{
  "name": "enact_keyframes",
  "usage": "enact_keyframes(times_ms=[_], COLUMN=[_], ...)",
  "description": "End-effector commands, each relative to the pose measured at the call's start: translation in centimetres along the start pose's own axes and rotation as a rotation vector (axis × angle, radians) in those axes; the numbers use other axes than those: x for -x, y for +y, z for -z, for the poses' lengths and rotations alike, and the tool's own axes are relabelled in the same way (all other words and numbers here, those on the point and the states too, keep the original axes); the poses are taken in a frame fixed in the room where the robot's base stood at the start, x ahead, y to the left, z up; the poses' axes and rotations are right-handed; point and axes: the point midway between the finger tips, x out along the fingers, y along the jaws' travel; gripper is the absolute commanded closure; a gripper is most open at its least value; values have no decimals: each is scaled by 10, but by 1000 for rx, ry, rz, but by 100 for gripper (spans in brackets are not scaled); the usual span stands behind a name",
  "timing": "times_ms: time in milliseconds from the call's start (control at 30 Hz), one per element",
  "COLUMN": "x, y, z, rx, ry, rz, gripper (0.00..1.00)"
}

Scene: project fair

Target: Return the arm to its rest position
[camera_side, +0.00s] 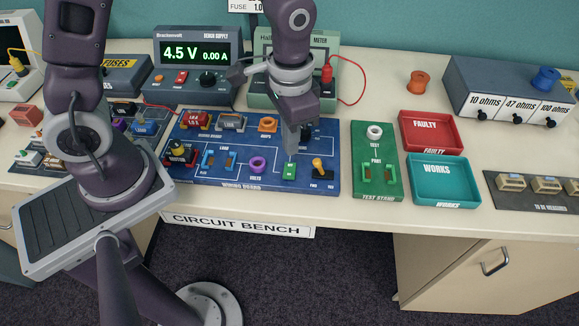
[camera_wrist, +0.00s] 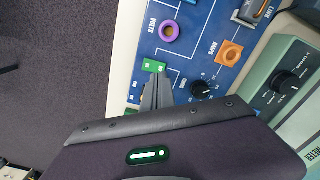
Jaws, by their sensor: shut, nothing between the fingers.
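My gripper (camera_side: 291,150) is shut and empty. In the side view it points down over the right part of the blue wiring board (camera_side: 330,160), with its tips just above or at a green block (camera_side: 289,171) near the board's front edge. In the wrist view the closed fingertips (camera_wrist: 158,76) lie beside the green block (camera_wrist: 154,66). A black knob (camera_wrist: 201,89) is close to the right of the fingers. I cannot tell whether the tips touch the block.
The bench supply (camera_side: 197,60) reads 4.5 V, and the green meter (camera_side: 340,75) stands behind my gripper. The green test stand (camera_side: 377,190), red faulty tray (camera_side: 432,147) and teal works tray (camera_side: 444,202) lie right of the board. A red lead (camera_side: 350,65) loops beside the meter.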

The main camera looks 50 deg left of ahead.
Motion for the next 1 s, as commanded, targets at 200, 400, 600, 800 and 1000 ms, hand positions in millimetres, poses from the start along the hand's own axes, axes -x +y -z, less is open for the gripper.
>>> enact_keyframes(times_ms=[200, 400, 600, 800, 1000], x=[22, 28, 32, 112, 170], y=[0, 0, -1, -20, -29], z=[1, 0, -1, -38, -114], rx=[0, 0, 3, 91, 207], ry=[3, 0, 6, 179, 389], rz=[0, 0, 1, 21, 49], gripper=[100, 100, 100, 100, 100])
